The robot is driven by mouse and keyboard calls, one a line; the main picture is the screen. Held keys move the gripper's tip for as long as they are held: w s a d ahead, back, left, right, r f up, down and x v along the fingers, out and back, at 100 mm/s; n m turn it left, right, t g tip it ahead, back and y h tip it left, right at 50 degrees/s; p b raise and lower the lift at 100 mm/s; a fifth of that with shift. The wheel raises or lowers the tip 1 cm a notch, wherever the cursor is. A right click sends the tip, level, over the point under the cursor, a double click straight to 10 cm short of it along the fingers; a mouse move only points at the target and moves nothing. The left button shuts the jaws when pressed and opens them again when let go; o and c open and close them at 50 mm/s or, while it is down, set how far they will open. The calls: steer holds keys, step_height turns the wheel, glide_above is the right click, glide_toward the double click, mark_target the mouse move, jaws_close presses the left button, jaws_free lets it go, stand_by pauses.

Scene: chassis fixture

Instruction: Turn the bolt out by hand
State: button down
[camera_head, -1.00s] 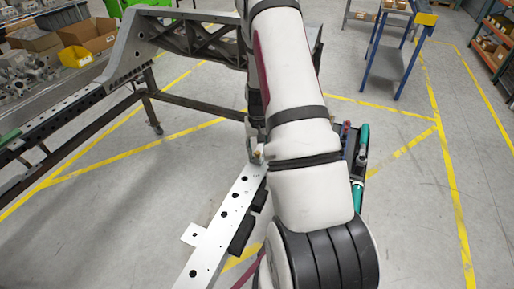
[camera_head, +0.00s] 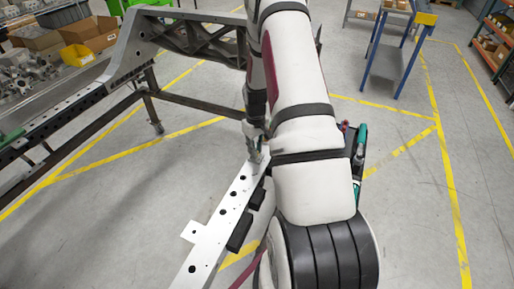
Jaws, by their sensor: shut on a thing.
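A long white metal beam with a row of dark holes (camera_head: 212,240) runs from the bottom of the view up to the middle. My gripper (camera_head: 255,155) points down at the far end of this beam, beside my white arm. Its fingers are small here and close around the spot where the bolt stands. The bolt itself is hidden by the fingers, so I cannot see how far out of the beam it is.
A grey chassis frame (camera_head: 125,50) on dark legs stands at the left and back. A yellow bin (camera_head: 76,56) and cardboard boxes lie behind it. A blue-legged table (camera_head: 398,50) stands at the back right. Floor with yellow lines is clear at the right.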

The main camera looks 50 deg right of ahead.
steer(key=shift+r+n, duration=0.1)
steer(key=shift+n, duration=0.2)
steer(key=shift+r+p, duration=1.2)
steer(key=shift+r, duration=1.75)
